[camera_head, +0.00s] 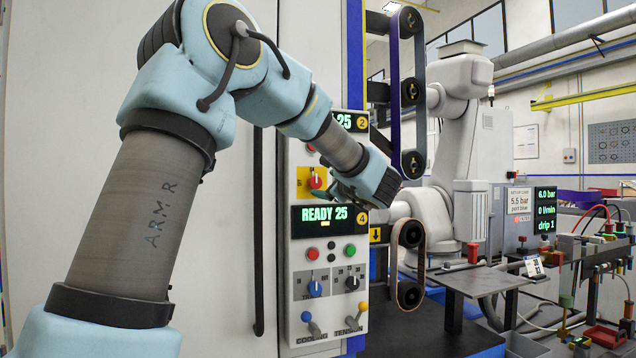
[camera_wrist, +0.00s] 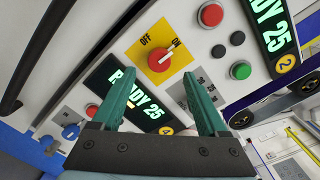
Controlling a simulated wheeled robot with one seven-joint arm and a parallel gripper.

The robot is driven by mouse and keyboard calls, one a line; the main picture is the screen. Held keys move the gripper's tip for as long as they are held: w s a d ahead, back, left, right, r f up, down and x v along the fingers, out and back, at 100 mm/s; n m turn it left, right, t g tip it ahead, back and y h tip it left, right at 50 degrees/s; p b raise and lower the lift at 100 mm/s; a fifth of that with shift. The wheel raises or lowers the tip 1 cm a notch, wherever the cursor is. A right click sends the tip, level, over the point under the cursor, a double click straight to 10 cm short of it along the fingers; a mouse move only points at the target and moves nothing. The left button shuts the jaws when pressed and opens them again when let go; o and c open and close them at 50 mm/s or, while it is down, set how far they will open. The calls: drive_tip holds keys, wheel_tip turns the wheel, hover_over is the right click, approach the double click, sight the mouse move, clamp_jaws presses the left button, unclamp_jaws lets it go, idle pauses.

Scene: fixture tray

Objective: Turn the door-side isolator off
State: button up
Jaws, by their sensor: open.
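The isolator is a red rotary knob (camera_head: 316,182) on a yellow plate, between the two displays on the tall control panel beside the white door. In the wrist view the knob (camera_wrist: 158,60) has its handle end towards the ON mark, with OFF to the upper left. No second isolator shows. My gripper (camera_wrist: 162,74) is open and empty, its green fingers either side of the knob's line of view and just below it in the picture. In the head view my gripper (camera_head: 341,186) is right beside the knob, partly hidden by my wrist. I cannot tell whether it touches.
The READY 25 display (camera_head: 329,216) marked 4 sits below the isolator. Red button (camera_head: 312,253), green button (camera_head: 350,250), blue selector (camera_head: 314,288), black selector (camera_head: 352,284) and two levers are lower. Belt rollers (camera_head: 411,262) stand close on the right. A dark door handle (camera_head: 258,230) is left.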

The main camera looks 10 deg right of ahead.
sight(316, 183)
drive_tip(key=w, duration=0.3)
drive_tip(key=w+a+p, duration=0.1)
drive_tip(key=w, duration=0.1)
drive_tip(key=shift+w, duration=0.35)
drive_tip(key=shift+c, duration=0.2)
clamp_jaws()
